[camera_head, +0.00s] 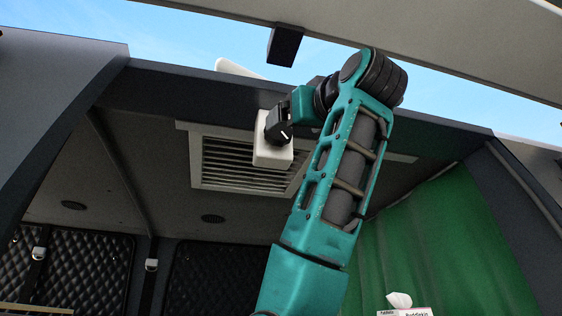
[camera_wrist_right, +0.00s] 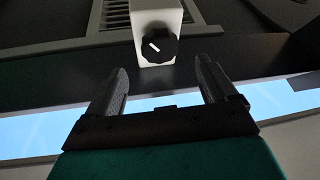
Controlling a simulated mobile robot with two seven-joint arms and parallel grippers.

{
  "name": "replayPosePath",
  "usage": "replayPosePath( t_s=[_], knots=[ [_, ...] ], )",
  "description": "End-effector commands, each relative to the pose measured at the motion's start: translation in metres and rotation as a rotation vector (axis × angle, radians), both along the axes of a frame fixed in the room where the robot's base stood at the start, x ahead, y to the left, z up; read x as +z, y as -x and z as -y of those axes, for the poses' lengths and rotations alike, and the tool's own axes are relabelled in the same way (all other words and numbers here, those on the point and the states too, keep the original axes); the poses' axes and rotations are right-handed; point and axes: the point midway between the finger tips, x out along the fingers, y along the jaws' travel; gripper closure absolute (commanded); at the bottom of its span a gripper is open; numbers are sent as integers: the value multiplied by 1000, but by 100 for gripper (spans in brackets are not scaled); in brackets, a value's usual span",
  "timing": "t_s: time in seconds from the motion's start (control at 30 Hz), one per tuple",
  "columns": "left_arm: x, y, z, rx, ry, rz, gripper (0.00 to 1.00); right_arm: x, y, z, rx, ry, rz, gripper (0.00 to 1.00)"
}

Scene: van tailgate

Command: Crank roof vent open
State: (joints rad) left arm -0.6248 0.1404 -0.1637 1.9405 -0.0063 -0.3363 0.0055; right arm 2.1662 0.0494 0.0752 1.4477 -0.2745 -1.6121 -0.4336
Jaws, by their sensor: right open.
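The roof vent (camera_head: 240,163) is a pale slatted grille in the van ceiling. A white crank housing (camera_head: 272,156) sits at its front edge and also shows in the right wrist view (camera_wrist_right: 157,14). It carries a round black knob (camera_wrist_right: 156,47) with a white pointer line, which slants to the upper left in the wrist view. My right gripper (camera_wrist_right: 160,70) is open and empty, with its fingertips spread to either side just short of the knob. In the head view the gripper (camera_head: 287,115) partly overlaps the knob. My left gripper is out of view.
The dark roof edge (camera_head: 180,80) runs close behind my right gripper. A dark block (camera_head: 285,45) hangs from the raised tailgate (camera_head: 420,45) above. A white shape (camera_head: 236,68) shows over the roof edge. A green curtain (camera_head: 430,240) hangs at right.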

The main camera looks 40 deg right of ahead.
Motion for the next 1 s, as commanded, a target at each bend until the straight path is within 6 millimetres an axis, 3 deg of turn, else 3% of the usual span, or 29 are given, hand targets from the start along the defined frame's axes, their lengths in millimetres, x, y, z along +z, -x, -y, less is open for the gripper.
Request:
replayPosePath(
  t_s=[0.2,0.4,0.8,1.0],
  knots=[
    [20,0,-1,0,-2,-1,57,20,-41,14,1,-2,-4,15],
    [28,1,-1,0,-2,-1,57,28,-62,22,0,-2,-1,15],
    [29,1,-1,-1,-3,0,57,29,-69,24,-1,-2,0,15],
    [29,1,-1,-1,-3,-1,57,29,-69,24,-1,-2,0,33]
  ],
)
